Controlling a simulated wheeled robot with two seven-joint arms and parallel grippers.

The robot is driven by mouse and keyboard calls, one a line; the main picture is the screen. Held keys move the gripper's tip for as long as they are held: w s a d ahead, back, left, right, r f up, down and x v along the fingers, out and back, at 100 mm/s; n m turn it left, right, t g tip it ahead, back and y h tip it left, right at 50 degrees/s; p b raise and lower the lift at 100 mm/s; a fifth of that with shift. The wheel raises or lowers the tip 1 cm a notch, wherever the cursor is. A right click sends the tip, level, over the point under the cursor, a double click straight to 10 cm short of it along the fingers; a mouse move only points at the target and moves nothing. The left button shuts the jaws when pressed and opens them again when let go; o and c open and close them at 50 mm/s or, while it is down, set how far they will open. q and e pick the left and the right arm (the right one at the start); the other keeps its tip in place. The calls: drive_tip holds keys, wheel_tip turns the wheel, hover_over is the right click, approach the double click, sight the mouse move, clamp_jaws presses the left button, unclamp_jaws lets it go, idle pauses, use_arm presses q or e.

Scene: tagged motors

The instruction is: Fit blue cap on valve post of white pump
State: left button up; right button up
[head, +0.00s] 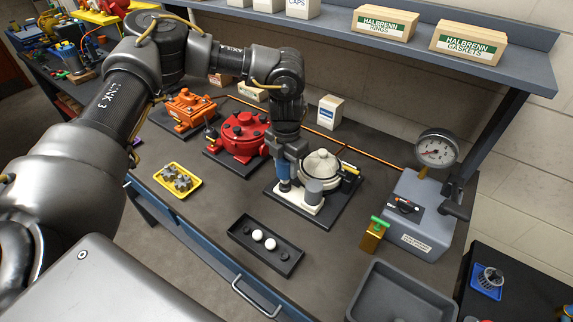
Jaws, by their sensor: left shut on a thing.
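The white pump (320,167) stands on a dark base plate, right of a red pump, with a round cream lid and a pale foot at its front left. My left gripper (285,178) points down over the pump's front left side. It is shut on a small blue piece, which looks like the blue cap (284,186), just above the pale foot. The fingers and wrist hide most of the cap, and the valve post is not clearly seen; I cannot tell whether the cap touches it. A grey cylinder (313,190) stands just right of the cap. My right gripper is not in view.
A red pump (238,135) and an orange pump (190,108) stand to the left. A black tray (240,240) with white and dark round pieces and a yellow tray (160,182) lie in front. A grey gauge box (425,215) stands right. A shelf (480,62) overhangs behind.

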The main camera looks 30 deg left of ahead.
use_arm(q)
drive_tip(key=shift+f+b, duration=1.95)
drive_tip(key=shift+f, duration=1.2)
drive_tip(key=o, duration=1.1)
drive_tip(key=shift+c, duration=0.2)
drive_tip(key=shift+r, duration=0.1)
drive_tip(key=shift+r+p, duration=2.35)
drive_tip(key=shift+r, duration=0.6)
drive_tip(key=shift+r, duration=0.35)
wheel_tip(320, 180, up, 9)
drive_tip(key=shift+f+b, duration=0.1)
drive_tip(key=shift+b, duration=1.15)
drive_tip(key=shift+r, duration=0.65)
